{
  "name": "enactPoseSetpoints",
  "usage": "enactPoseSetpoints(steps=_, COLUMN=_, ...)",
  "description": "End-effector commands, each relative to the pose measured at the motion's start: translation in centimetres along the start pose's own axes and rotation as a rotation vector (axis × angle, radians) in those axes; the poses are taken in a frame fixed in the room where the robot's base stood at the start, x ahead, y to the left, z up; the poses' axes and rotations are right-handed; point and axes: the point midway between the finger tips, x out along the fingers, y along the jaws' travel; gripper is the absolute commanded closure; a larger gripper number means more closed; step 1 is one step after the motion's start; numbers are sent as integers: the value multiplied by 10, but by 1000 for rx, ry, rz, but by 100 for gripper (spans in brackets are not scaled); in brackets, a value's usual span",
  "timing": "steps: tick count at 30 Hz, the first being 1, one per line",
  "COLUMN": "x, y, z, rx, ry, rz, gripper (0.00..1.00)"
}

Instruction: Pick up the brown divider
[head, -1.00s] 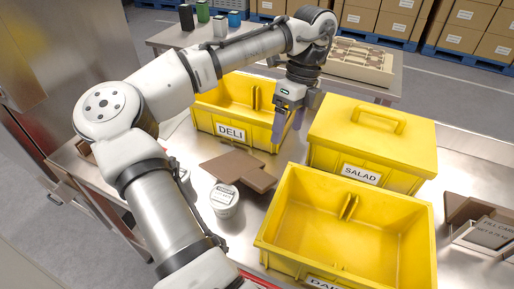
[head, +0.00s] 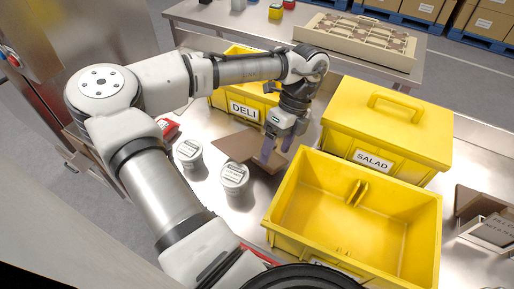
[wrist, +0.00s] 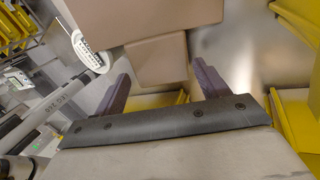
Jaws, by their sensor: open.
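In the wrist view a larger brown panel (wrist: 120,20) and a smaller brown piece (wrist: 158,62) show beyond my fingers. My gripper (head: 277,151) is open and empty, pointing down over the right part of the dividers; it hides some of them. In the wrist view the smaller piece lies between my two fingers (wrist: 163,85), apparently beyond the tips. I cannot tell whether the fingers touch it.
A yellow DELI bin (head: 232,93) stands behind, a lidded SALAD bin (head: 390,125) at right and an open yellow bin (head: 285,215) in front. Another brown piece (head: 468,200) lies far right.

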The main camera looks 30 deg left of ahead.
Motion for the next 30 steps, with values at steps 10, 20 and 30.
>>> enactPoseSetpoints(steps=10, x=28, y=0, z=-1, rx=1, ry=0, rz=-1, gripper=26)
enactPoseSetpoints(steps=20, x=27, y=0, z=-1, rx=1, ry=0, rz=-1, gripper=53)
enactPoseSetpoints(steps=30, x=25, y=0, z=-1, rx=0, ry=0, rz=-1, gripper=59)
